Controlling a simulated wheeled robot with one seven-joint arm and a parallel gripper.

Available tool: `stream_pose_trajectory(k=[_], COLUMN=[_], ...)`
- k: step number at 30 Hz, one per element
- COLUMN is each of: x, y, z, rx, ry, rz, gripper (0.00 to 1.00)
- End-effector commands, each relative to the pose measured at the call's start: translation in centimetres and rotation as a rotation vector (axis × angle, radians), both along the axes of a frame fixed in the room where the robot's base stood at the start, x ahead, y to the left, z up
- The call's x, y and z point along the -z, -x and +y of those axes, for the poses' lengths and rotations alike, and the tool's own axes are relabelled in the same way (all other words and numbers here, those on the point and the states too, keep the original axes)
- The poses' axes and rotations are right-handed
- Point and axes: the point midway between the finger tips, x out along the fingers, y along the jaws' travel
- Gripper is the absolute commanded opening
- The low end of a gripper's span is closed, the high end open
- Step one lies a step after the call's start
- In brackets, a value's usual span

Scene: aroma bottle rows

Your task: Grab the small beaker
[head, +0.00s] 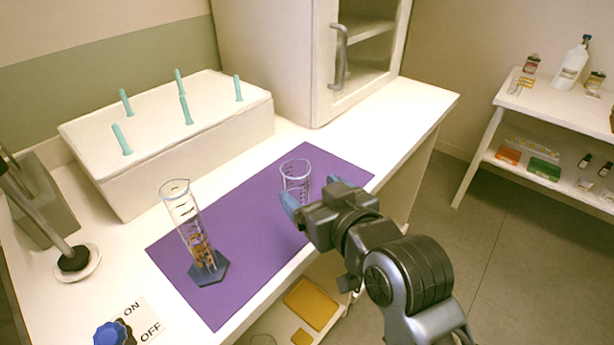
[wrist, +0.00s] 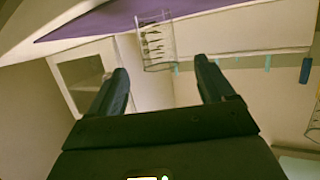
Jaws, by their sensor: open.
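The small beaker (head: 296,178) is clear glass with dark markings. It stands on the purple mat (head: 235,218) near the mat's back right part in the head view. It also shows in the wrist view (wrist: 155,42), beyond my fingertips and between their lines. My gripper (head: 312,205) is at the front right of the beaker in the head view, with a finger partly in front of its lower part. In the wrist view my gripper (wrist: 160,78) has its two fingers spread with nothing between them. I cannot tell whether a finger touches the beaker.
A tall graduated cylinder (head: 192,228) with orange-brown contents stands on the mat at left. A white box with teal pegs (head: 170,135) is behind. A cabinet (head: 290,60) stands at the back. A blue knob (head: 110,333) is at front left. A side table (head: 560,105) is at right.

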Motion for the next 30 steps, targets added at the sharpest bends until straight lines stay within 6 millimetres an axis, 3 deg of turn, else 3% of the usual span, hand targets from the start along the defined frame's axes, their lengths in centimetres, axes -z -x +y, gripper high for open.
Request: stream_pose_trajectory(k=[11,19,29,30], x=[0.7,1.7,1.9,2.0], y=[-2.6,-5.8,-6.3,-6.3], z=[2.0,3.5,3.8,3.8], rx=[-0.012,-0.011,-0.010,-0.010], ry=[0.008,0.008,0.008,0.008], rz=[-0.009,-0.009,-0.010,-0.010], gripper=[0.82,0.82,0.82,0.78])
